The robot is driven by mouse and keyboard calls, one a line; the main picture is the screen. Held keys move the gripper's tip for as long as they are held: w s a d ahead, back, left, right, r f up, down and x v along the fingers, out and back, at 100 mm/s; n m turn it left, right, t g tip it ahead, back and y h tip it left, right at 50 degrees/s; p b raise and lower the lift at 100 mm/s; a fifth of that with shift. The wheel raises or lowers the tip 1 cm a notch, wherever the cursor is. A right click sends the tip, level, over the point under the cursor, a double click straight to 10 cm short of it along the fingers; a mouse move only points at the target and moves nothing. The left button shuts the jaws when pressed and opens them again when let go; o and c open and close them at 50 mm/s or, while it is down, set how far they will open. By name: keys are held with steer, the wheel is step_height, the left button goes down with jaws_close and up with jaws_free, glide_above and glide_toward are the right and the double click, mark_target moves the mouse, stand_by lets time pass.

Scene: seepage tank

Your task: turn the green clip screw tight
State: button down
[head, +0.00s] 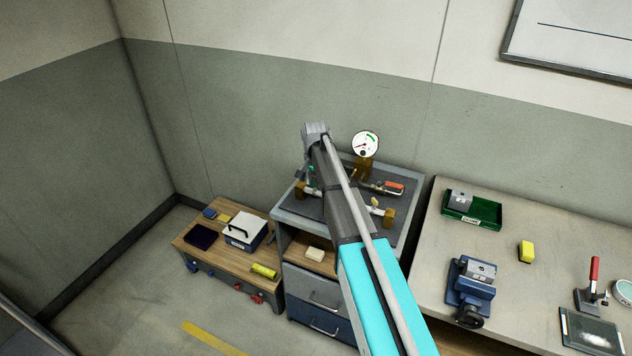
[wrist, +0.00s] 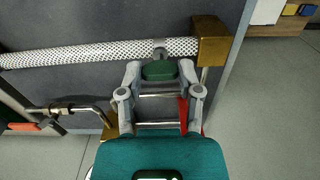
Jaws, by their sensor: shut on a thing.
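The green clip screw (wrist: 158,72) sits at a grey clip on a white braided hose (wrist: 100,52) in the wrist view. My gripper (wrist: 160,76) is shut on it, with one grey finger on each side of the green head. The hose runs from the left edge to a brass block (wrist: 210,45) just right of the clip. How tight the screw sits cannot be told. In the head view my arm covers most of the hose and the clip. My fingertips are hidden there.
A pressure gauge (head: 365,144) stands at the back of the bench (head: 402,232). A red-handled valve (head: 390,187) lies right of my arm. A low wooden table (head: 212,254) with a white box (head: 247,230) stands left. A worktable (head: 425,262) with a green tray (head: 472,208) stands right.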

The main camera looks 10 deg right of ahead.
steer(key=shift+s, duration=0.2)
steer(key=shift+c, duration=1.4)
jaws_free()
steer(key=shift+w, duration=0.1)
